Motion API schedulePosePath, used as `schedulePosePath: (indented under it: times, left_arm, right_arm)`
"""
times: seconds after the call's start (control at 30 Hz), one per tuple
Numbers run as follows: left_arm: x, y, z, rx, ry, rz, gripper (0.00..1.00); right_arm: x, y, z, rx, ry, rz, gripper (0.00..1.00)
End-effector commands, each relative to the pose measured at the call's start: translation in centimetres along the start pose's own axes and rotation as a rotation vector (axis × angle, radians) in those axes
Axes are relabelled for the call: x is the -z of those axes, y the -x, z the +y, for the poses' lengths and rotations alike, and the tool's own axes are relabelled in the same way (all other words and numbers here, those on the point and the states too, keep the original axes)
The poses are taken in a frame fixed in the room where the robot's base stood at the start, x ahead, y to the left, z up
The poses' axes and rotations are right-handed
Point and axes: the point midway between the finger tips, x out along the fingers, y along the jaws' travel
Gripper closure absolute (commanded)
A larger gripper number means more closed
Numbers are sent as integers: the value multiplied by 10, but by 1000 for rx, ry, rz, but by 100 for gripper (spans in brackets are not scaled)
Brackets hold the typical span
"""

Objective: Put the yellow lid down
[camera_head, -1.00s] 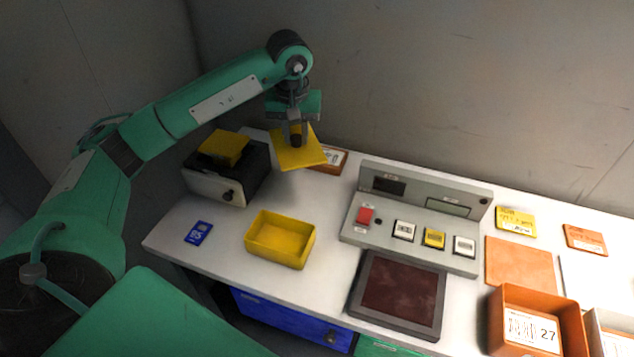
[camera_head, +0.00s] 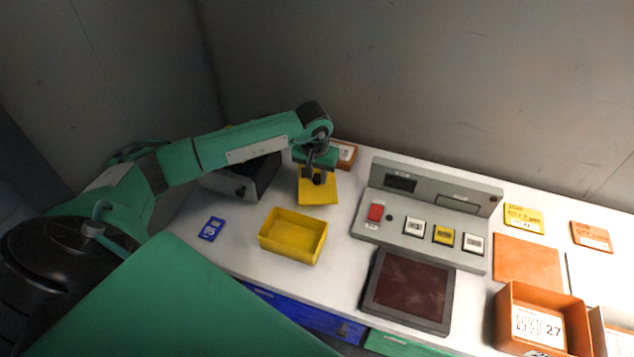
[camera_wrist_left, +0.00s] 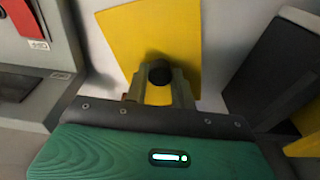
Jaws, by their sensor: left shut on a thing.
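The yellow lid (camera_head: 316,192) is a flat square plate with a dark round knob. My left gripper (camera_head: 318,176) is shut on the lid from above, behind the open yellow box (camera_head: 293,238). In the left wrist view the lid (camera_wrist_left: 160,38) lies beyond the fingers of my left gripper (camera_wrist_left: 158,82), with the knob between them. The lid is on or just above the white table; I cannot tell which. The yellow box stands upright and appears empty. My right gripper is not in view.
A grey control panel (camera_head: 432,205) stands to the right of the lid, with a dark scanning plate (camera_head: 409,290) in front. A black and grey device (camera_head: 250,178) is to the left, partly behind my arm. A blue card (camera_head: 211,229) lies at the left. Orange boxes (camera_head: 540,322) stand at the right.

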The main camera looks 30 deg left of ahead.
Motion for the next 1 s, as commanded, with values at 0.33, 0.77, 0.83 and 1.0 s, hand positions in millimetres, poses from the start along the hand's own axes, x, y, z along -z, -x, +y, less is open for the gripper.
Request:
schedulePosePath:
  times: [0.33,0.77,0.83,1.0]
  left_arm:
    - [-5,-36,0,-1,1,-3,97]
    - [-6,-51,0,0,0,0,97]
    - [-6,-51,0,0,0,0,71]
    - [-6,-50,0,0,0,0,53]
  right_arm:
    - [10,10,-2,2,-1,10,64]
    - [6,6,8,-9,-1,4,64]
    - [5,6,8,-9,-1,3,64]
    - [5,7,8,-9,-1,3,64]
